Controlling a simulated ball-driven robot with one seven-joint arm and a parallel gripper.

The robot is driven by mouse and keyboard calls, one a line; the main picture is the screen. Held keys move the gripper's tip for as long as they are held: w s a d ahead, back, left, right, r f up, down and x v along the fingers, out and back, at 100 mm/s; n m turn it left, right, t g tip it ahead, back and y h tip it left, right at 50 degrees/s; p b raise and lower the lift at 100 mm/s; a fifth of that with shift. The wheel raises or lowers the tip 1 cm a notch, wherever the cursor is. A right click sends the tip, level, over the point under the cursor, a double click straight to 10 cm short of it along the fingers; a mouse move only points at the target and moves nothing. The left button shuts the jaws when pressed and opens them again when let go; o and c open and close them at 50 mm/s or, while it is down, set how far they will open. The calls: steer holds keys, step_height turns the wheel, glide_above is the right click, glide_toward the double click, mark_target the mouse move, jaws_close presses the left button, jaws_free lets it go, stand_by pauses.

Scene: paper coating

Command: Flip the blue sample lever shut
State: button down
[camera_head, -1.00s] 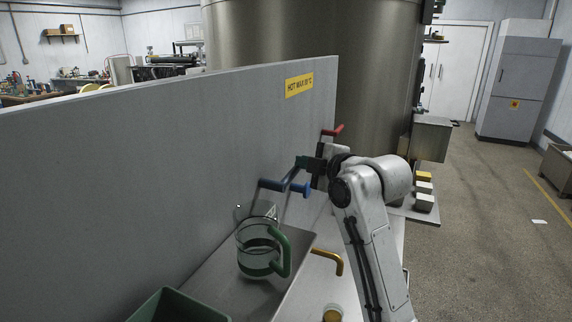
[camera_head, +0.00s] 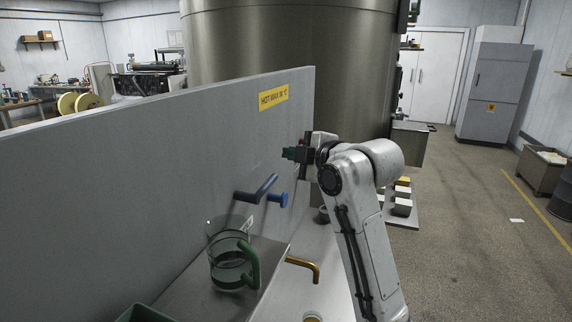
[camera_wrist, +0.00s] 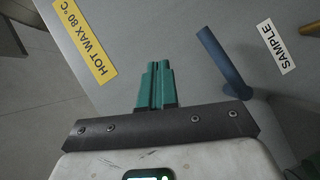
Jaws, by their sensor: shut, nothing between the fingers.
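The blue sample lever (camera_head: 268,186) is on the grey panel, its handle slanting up to the right above a blue spout and knob (camera_head: 280,200). It also shows in the wrist view (camera_wrist: 222,62), beside the white SAMPLE label (camera_wrist: 276,47). My gripper (camera_head: 290,153) is above the lever's upper end in the head view, apart from it. In the wrist view my green fingertips (camera_wrist: 157,70) are together and empty, left of the lever. A clear jug (camera_head: 228,262) with a green handle stands below the spout; its contents are hard to make out.
The grey panel (camera_head: 120,170) with its yellow HOT WAX label (camera_head: 273,98) stands behind the lever. A brass bent handle (camera_head: 306,266) is right of the jug. A large metal tank (camera_head: 290,50) rises behind. A green bin edge (camera_head: 145,314) shows at the bottom.

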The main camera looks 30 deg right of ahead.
steer(key=s+d+r+b, duration=0.1)
steer(key=s+d+r, duration=0.2)
steer(key=s, duration=0.2)
steer(key=shift+d+r, duration=0.15)
steer(key=shift+r, duration=0.25)
steer(key=shift+w+f, duration=0.1)
steer(key=s+a+f+m+g, duration=0.2)
steer(key=s+a+f+m, duration=0.15)
steer(key=f, duration=0.75)
steer(key=s+a+f+m+g, duration=0.2)
steer(key=s+f+g, duration=0.15)
steer(key=f, duration=0.75)
steer(key=s+a+f+m+g, duration=0.25)
steer(key=s+f, duration=0.25)
steer(key=f, duration=0.5)
steer(key=s+a+f+m+g, duration=0.1)
steer(key=s+f+m+g, duration=0.1)
steer(key=s+f, duration=0.3)
steer(key=s+a+f+m+g+h, duration=0.1)
steer(key=s+f, duration=0.5)
steer(key=s, duration=0.6)
steer(key=s+a+f+m+g, duration=0.1)
steer(key=s+f+m+g, duration=0.2)
steer(key=s, duration=0.6)
step_height(320, 180, down, 3)
steer(key=shift+r+m+h, duration=0.15)
steer(key=shift+m+h, duration=0.15)
steer(key=shift+m, duration=0.5)
steer(key=shift+s, duration=0.1)
